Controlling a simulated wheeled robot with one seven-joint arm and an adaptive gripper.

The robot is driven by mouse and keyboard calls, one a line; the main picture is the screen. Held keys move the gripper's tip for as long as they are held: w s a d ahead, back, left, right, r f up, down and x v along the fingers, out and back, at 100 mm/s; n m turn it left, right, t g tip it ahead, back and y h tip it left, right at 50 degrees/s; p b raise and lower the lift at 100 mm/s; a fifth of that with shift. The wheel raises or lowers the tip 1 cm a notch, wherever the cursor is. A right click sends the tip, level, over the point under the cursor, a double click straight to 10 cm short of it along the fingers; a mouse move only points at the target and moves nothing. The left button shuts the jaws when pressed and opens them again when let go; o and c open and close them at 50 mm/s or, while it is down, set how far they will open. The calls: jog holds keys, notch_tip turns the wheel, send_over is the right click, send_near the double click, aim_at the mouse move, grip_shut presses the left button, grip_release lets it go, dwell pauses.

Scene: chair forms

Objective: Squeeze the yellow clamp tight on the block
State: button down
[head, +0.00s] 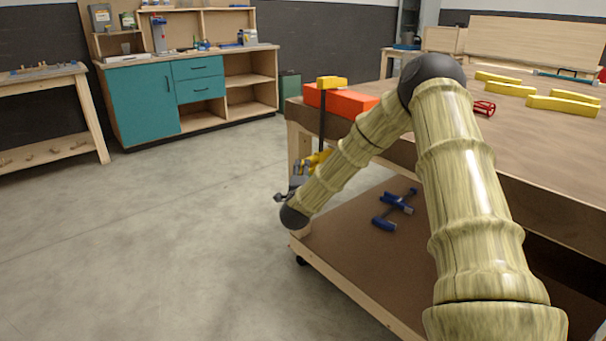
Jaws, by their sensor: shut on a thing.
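The yellow clamp (332,83) stands upright at the near left corner of the workbench. Its upper jaw lies over the orange-red block (345,101), and its dark bar runs down past the bench edge. Its lower yellow part (319,159) shows below the bench top. The block lies on the bench top at that corner; my arm hides part of its right side. My gripper (304,166) is at the clamp's lower yellow part, below the bench top, and is shut on it. My arm's end link partly hides the gripper, and the fingertips are small.
The workbench (560,150) holds several yellow pieces (562,105) and a red item (484,108). A blue clamp (394,207) lies on its lower shelf (345,255). A teal cabinet (145,98) stands at the back left. The floor (170,240) left of the bench is clear.

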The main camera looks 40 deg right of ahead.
jog(key=shift+a+f, duration=0.1)
dwell(0.4)
jog(key=shift+s+a+f+t+b, duration=0.2)
jog(key=shift+s+a+b, duration=0.1)
jog(key=shift+a+b, duration=0.15)
jog(key=shift+s+a+f+t+b, duration=0.1)
jog(key=shift+s+a+f+b, duration=0.05)
jog(key=shift+s+a+b, duration=0.2)
jog(key=shift+w, duration=0.1)
jog(key=c, duration=0.7)
grip_release()
jog(key=shift+r, duration=0.1)
jog(key=shift+c, duration=0.2)
jog(key=shift+r, duration=0.1)
jog(key=shift+r+p, duration=0.45)
jog(key=shift+w+d, duration=0.1)
jog(key=shift+w+d+f, duration=0.2)
jog(key=shift+w+d, duration=0.25)
jog(key=shift+d, duration=0.25)
